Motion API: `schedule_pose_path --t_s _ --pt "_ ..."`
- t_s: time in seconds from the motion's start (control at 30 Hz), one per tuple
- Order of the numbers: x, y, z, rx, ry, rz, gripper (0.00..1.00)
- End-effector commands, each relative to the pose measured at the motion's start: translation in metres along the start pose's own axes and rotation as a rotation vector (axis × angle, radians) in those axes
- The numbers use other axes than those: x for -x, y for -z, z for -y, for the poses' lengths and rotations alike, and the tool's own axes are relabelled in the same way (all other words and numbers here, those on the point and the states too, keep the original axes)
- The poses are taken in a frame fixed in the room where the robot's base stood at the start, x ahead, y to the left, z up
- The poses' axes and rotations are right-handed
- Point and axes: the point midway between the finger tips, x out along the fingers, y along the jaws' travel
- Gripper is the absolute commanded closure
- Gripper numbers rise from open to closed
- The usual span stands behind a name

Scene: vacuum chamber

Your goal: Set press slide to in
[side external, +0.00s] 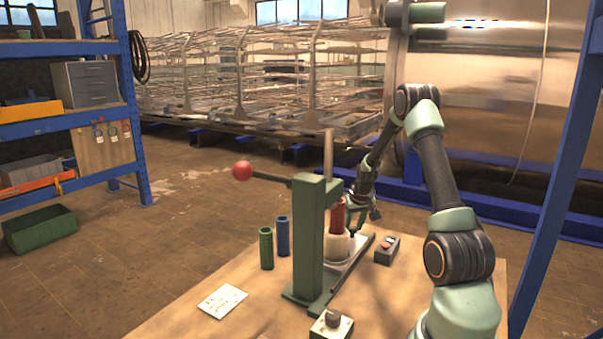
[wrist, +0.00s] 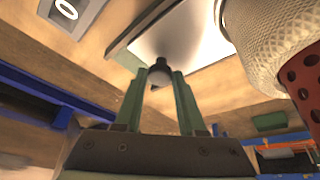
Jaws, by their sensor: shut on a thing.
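The green press (side external: 308,235) stands on the wooden table, with a red ball (side external: 242,171) on its lever. The press slide (side external: 357,252) is a pale metal plate at its base; in the wrist view the plate (wrist: 190,42) lies just beyond my fingertips. A white textured holder (side external: 337,246) stands by the slide with a red perforated tube (side external: 337,216) upright in it. My gripper (wrist: 158,82) is shut on the dark slide knob (wrist: 159,66) at the plate's edge. In the side view my gripper (side external: 352,228) is small, right of the tube, and its grip is unclear.
A box with a grey knob (side external: 331,320) is at the front. A green tube (side external: 266,248), a blue tube (side external: 283,236) and a white card (side external: 222,301) are left of the press.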

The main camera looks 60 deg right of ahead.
Motion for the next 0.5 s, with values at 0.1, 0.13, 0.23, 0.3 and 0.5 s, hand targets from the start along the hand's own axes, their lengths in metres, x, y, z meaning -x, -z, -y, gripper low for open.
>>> schedule_pose_path --t_s 0.1,0.13,0.23,0.3,0.5 --pt "0.006 -0.01 0.007 -0.006 0.005 0.002 1.0" --pt "0.007 -0.013 0.01 -0.006 0.006 0.002 1.0" --pt "0.01 -0.021 0.019 -0.004 0.013 0.001 1.0" --pt "0.013 -0.026 0.025 -0.005 0.017 0.0 1.0" --pt "0.018 -0.039 0.039 -0.004 0.027 -0.001 1.0"
